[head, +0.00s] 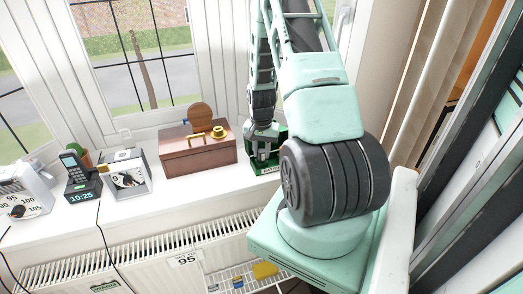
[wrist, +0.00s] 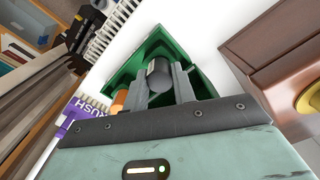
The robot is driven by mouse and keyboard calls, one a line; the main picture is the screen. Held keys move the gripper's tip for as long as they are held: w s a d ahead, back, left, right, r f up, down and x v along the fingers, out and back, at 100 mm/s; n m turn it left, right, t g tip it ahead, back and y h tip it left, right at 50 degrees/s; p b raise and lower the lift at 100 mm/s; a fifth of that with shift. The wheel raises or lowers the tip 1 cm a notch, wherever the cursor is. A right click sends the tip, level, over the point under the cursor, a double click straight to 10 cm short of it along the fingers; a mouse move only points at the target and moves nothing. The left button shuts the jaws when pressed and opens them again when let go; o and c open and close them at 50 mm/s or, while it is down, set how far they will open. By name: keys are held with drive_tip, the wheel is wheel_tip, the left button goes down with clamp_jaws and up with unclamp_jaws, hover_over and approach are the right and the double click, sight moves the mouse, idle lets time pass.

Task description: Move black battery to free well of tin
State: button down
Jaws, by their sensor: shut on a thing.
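The green tin (head: 268,170) stands on the white sill to the right of the brown box, partly hidden by my gripper and arm. In the wrist view the green tin (wrist: 190,58) lies under my fingers, its inside partly covered. My gripper (head: 264,154) points down over the tin. In the wrist view my gripper (wrist: 160,85) is shut on the black battery (wrist: 159,72), a dark cylinder seen end-on between the fingers. Whether the battery touches the tin's floor, I cannot tell. An orange-ended cylinder (wrist: 118,100) shows at the tin's left side.
A brown box (head: 197,155) with a yellow fitting on top stands close left of the tin. Further left are a grey box (head: 127,176), a phone clock (head: 80,180) and a white device (head: 22,192). A radiator (head: 150,250) runs below the sill.

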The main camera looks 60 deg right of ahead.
sight(261, 151)
drive_tip(key=shift+f, duration=0.5)
drive_tip(key=c, duration=1.1)
unclamp_jaws()
drive_tip(key=shift+o, duration=0.2)
drive_tip(key=shift+r+b, duration=0.15)
drive_tip(key=shift+b, duration=0.15)
wheel_tip(261, 151, up, 17)
drive_tip(key=b, duration=0.3)
drive_tip(key=shift+b, duration=0.35)
